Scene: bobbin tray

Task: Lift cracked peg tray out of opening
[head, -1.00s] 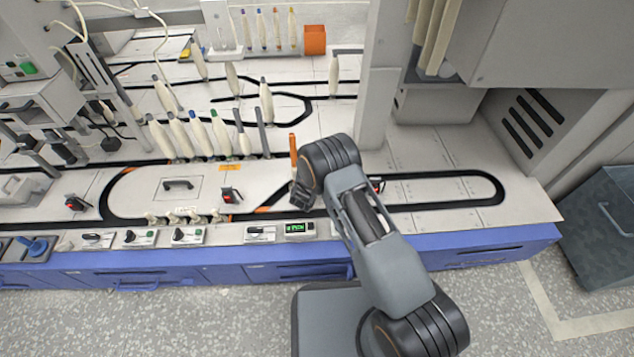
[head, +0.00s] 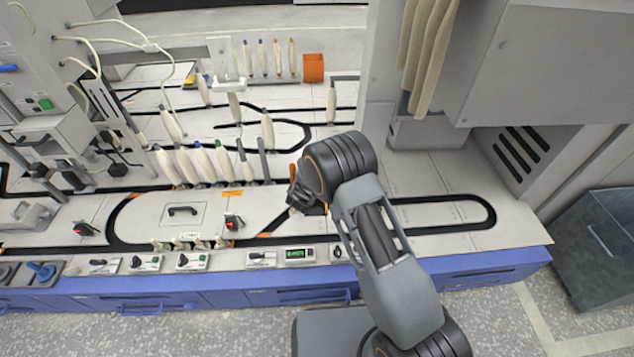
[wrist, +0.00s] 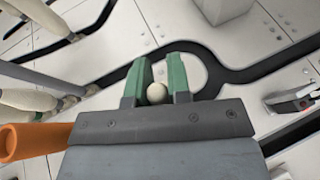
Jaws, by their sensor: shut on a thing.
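My gripper (wrist: 160,68) shows in the wrist view with two green fingers. They are shut on a small cream rounded tip (wrist: 157,93), which looks like the top of the peg of the peg tray. The tray's base and any crack are hidden below the fingers and gripper body. In the head view my gripper (head: 298,203) is low over the white deck, beside the black track at the middle. The arm hides the spot under it, so I cannot tell whether the tray is in the opening or clear of it.
Several cream bobbins (head: 202,162) stand in a row to the left. An orange tube (wrist: 30,137) is close to my gripper. A red-and-black device (head: 233,222) sits left of it. The deck inside the right track loop (head: 440,213) is clear.

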